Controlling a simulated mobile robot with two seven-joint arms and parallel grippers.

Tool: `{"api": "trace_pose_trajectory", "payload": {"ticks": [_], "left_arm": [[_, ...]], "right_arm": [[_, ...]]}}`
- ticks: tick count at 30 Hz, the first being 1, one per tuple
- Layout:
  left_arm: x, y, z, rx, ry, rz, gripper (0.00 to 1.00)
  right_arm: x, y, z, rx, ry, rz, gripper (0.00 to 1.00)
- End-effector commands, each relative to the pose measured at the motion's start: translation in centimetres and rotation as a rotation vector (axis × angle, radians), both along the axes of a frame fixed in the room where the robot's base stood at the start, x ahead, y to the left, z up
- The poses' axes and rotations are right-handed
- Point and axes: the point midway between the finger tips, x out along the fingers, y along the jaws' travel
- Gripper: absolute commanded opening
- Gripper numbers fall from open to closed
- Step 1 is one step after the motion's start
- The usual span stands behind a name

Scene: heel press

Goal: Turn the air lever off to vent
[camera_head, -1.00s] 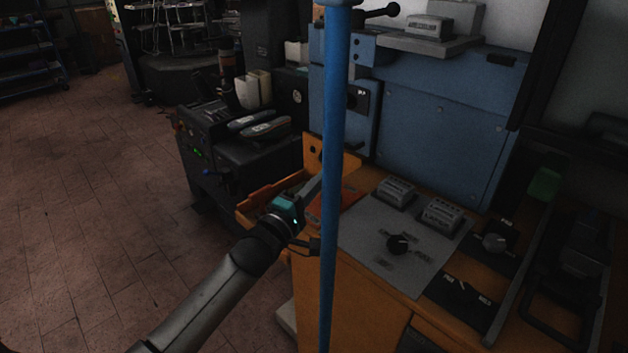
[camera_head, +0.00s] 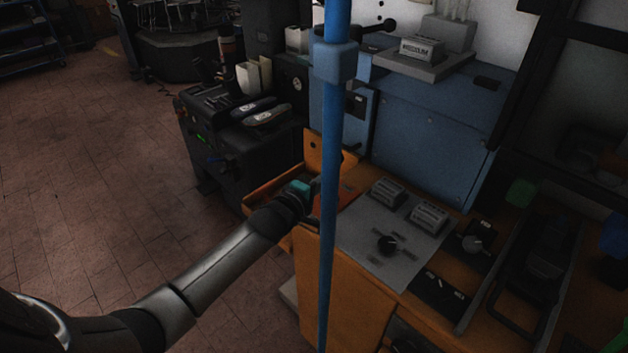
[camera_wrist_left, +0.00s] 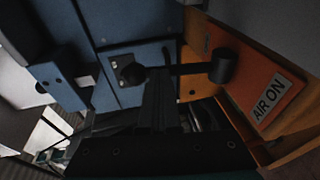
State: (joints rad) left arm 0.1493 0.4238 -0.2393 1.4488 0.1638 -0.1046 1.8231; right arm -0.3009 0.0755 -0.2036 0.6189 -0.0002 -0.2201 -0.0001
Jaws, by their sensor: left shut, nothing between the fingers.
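The air lever (camera_wrist_left: 190,70) shows in the left wrist view as a black bar running from a round hub on the right to a ball knob on the left. Beside it is an orange panel with an "AIR ON" label (camera_wrist_left: 270,98). My left gripper (camera_wrist_left: 160,75) is shut and empty, its fingertips overlapping the bar between knob and hub; I cannot tell whether they touch it. In the head view my left gripper (camera_head: 314,186) is by the orange tray, and the blue post hides part of the area around its tips. My right gripper is not in view.
A vertical blue post (camera_head: 330,200) stands right beside my left gripper. An orange tray wall (camera_head: 272,188) lies under the wrist. The grey control panel (camera_head: 400,265) with a black knob and counters is to the right, the blue machine housing (camera_head: 425,130) behind. Floor at left is clear.

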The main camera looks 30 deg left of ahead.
Motion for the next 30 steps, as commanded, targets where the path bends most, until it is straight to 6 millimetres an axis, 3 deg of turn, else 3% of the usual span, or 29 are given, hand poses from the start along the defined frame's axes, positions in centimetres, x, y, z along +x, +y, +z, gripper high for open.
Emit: {"api": "trace_pose_trajectory", "payload": {"ticks": [3, 12, 30], "left_arm": [[0.6, -0.1, 0.8, 0.018, 0.048, 0.001, 0.0], [1.5, -0.5, 0.6, 0.053, 0.158, 0.0, 0.0], [2.1, -0.8, 0.2, 0.076, 0.222, -0.001, 0.0]], "right_arm": [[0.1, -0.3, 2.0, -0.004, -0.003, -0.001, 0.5], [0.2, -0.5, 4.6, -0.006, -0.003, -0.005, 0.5], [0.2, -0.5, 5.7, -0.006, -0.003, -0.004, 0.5]]}}
